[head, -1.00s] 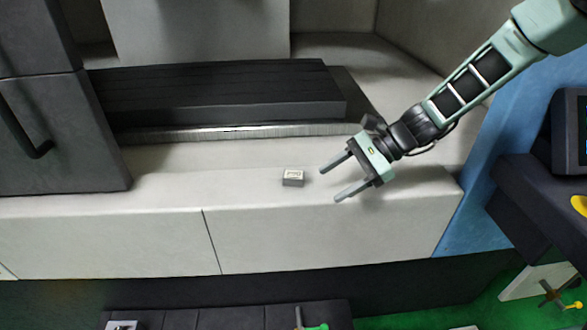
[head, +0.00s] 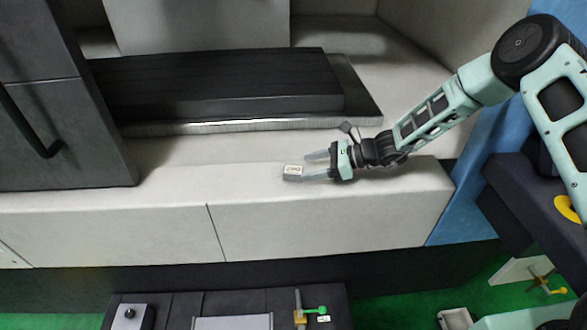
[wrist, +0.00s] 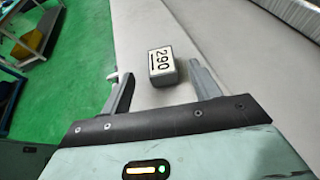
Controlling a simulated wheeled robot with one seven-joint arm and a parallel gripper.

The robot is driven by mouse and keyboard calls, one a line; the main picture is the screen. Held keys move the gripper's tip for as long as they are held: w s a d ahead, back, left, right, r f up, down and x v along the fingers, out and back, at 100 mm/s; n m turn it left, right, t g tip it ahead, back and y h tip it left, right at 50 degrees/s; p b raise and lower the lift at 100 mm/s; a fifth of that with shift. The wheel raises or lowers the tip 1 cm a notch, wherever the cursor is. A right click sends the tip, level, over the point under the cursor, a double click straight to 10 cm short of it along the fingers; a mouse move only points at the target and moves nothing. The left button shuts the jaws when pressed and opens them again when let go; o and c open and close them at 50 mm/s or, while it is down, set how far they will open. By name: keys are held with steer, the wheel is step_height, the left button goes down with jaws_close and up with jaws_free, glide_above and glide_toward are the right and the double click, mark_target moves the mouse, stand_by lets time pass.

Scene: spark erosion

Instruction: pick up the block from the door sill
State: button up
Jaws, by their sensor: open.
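The block (head: 292,172) is a small grey piece with a white top label. It rests on the pale door sill (head: 240,185), and in the wrist view the block (wrist: 163,66) shows the number 290 on its label. My gripper (head: 310,165) is open and comes at the block from the right in the head view. The fingers hold nothing.
A black slab (head: 220,85) with a metal front edge lies behind the sill. A dark door with a handle (head: 35,140) stands at the left. The sill drops off at its front, above a dark bench (head: 170,310) and green floor.

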mark_target(294, 169)
steer(key=p+x, duration=0.3)
steer(key=x, duration=0.2)
steer(key=shift+a+f, duration=0.1)
steer(key=shift+a, duration=0.05)
steer(key=shift+w+a+f, duration=0.15)
steer(key=shift+a+f, duration=0.05)
steer(key=shift+f, duration=0.05)
steer(key=c, duration=1.2)
steer(key=shift+r, duration=0.1)
jaws_close()
